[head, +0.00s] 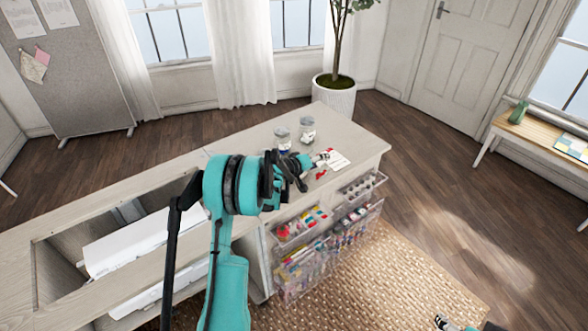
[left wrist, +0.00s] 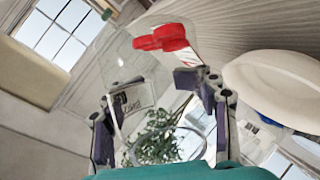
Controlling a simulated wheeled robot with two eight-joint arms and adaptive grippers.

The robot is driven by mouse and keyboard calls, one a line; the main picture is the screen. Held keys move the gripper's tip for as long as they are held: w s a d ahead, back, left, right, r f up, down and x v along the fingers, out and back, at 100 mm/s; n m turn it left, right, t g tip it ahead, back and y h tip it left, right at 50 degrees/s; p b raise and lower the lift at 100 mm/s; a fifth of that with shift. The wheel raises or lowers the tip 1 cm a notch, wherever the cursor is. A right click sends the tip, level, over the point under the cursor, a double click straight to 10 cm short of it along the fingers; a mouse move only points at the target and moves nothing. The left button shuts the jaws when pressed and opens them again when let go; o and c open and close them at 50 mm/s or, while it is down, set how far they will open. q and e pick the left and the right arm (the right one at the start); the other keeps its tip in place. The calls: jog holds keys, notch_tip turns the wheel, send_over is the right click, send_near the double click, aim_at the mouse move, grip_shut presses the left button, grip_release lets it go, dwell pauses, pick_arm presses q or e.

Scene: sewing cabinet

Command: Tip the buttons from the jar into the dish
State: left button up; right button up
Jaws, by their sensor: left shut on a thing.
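My left gripper (head: 318,160) is over the cabinet top, shut on a clear glass jar. In the left wrist view the jar (left wrist: 118,65) lies tilted between the fingers (left wrist: 155,92), its small printed label (left wrist: 132,100) turned askew. Red pieces (left wrist: 165,38) show at the jar's far end; I cannot tell whether they are inside it or seen through the glass. A cream dish (left wrist: 275,80) is to the right of the jar, apart from it in the picture. My right gripper (head: 443,322) is low at the bottom right, small and partly cut off.
Two glass jars (head: 282,140) (head: 307,129) stand behind the left gripper on the cabinet top (head: 250,135). A white card (head: 338,160) and a small red item (head: 320,174) lie near the gripper. Open clear drawers (head: 300,232) hold colourful supplies at the front.

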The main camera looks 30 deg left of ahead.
pick_arm(q)
jog(key=shift+d+f+n+h, duration=0.2)
jog(key=shift+n+h, duration=0.4)
jog(key=shift+n, duration=0.1)
dwell(0.8)
jog(key=shift+f+n+h, duration=0.2)
jog(key=shift+n+h, duration=0.3)
jog(key=shift+n, duration=0.1)
dwell(0.6)
jog(key=shift+w+a+r+n+t+h+b, duration=0.1)
jog(key=shift+a+r+n+t+h+b, duration=0.1)
jog(key=shift+a+r+n+b, duration=0.15)
jog(key=shift+a+r+n+t+h+b, duration=0.1)
jog(key=shift+a+r+n+h, duration=0.15)
jog(key=shift+a, duration=0.2)
jog(key=shift+f+n+h+b, duration=0.35)
jog(key=shift+n+b, duration=0.25)
jog(key=shift+b, duration=0.1)
dwell(0.6)
jog(key=shift+a+r+n+t+h, duration=0.3)
jog(key=shift+r+n, duration=0.2)
jog(key=shift+n, duration=0.2)
dwell(0.5)
jog(key=shift+a+f+n+t+h, duration=0.2)
jog(key=shift+f+n+t+h, duration=0.1)
jog(key=shift+n, duration=0.3)
dwell(0.5)
jog(key=shift+a+r, duration=0.1)
jog(key=shift+r, duration=0.05)
dwell(0.3)
